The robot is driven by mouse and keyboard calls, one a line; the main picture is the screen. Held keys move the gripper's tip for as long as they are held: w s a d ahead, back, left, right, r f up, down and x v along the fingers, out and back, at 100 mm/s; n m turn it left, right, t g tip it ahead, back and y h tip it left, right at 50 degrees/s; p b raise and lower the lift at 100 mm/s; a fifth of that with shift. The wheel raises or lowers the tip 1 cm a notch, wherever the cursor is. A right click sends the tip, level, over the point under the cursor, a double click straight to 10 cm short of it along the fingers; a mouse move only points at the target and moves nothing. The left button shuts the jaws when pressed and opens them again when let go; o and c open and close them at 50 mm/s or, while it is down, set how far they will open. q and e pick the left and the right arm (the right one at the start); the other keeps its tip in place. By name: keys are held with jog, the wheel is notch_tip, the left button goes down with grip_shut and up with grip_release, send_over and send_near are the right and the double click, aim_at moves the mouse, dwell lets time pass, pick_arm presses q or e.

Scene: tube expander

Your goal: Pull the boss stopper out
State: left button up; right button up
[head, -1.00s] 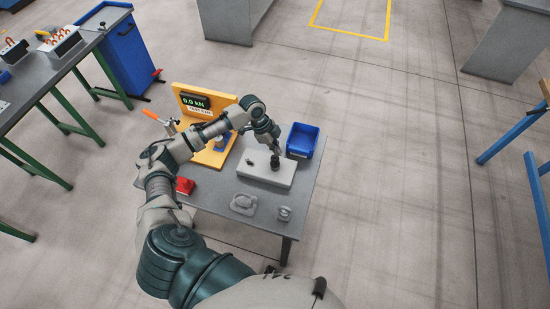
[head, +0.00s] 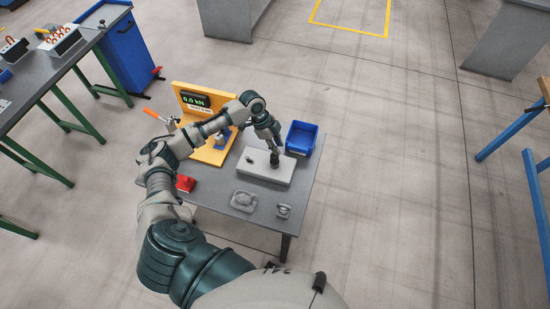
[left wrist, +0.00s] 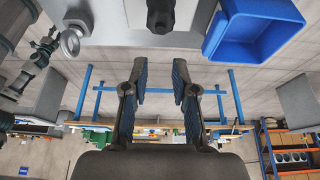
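A black stopper (head: 274,159) stands upright on the pale grey block (head: 254,171) on the small table. In the left wrist view, the dark stopper (left wrist: 160,16) is at the top centre, beyond my fingertips and clear of them. My left gripper (head: 272,145) is just above the stopper in the head view. The left wrist view shows the gripper (left wrist: 158,75) open, with nothing between its two fingers. The arm comes over the table from the left. My right gripper is not in view.
A blue bin (head: 302,138) stands just right of the block. A yellow stand (head: 181,93) with a display reading 0.0 kN stands behind left. A red object (head: 185,184) and two grey parts (head: 244,201) (head: 284,211) lie on the table (head: 215,193). A ring (left wrist: 70,42) shows in the left wrist view.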

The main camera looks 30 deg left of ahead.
pick_arm(q)
jog(key=w+v, duration=0.1)
jog(key=v, duration=1)
jog(key=shift+s+a+r, duration=0.25)
jog(key=shift+s+r, duration=0.05)
jog(key=shift+s, duration=0.2)
jog(key=shift+o, duration=0.3)
